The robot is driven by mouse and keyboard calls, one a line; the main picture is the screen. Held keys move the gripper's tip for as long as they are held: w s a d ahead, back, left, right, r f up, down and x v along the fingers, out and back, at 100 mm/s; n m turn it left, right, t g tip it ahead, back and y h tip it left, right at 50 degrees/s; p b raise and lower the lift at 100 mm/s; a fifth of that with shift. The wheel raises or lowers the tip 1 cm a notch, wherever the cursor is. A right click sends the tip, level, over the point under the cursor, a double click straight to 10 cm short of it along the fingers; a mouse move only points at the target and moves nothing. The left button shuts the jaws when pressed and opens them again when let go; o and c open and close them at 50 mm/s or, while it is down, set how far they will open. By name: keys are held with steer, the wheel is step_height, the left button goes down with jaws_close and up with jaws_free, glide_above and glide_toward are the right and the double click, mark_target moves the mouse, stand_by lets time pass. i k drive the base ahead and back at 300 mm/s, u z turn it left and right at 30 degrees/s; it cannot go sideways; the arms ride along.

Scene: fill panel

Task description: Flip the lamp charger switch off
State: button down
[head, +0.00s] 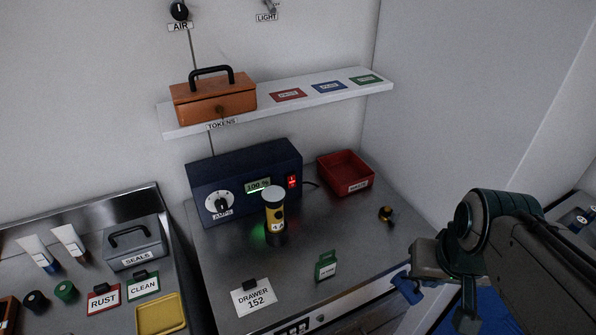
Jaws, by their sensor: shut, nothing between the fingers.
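The lamp charger (240,183) is a dark blue box on the metal bench against the back wall. Its green display reads 100 %. Its switch (292,181) is a small rocker on the right of the front face, glowing red. An AMPS dial (219,203) is on the left of that face. A yellow and black lamp (274,213) stands upright in front of the charger, with a green glow at its base. My gripper (406,288) is shut and empty, with blue fingertips, near the bench's front right edge, well apart from the charger.
A red tray (346,174) sits right of the charger. A shelf (330,98) with an orange box (213,97) overhangs the charger.

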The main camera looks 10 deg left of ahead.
mark_target(291, 179)
steer(key=u, duration=0.8)
steer(key=i, duration=0.15)
steer(key=u, duration=0.05)
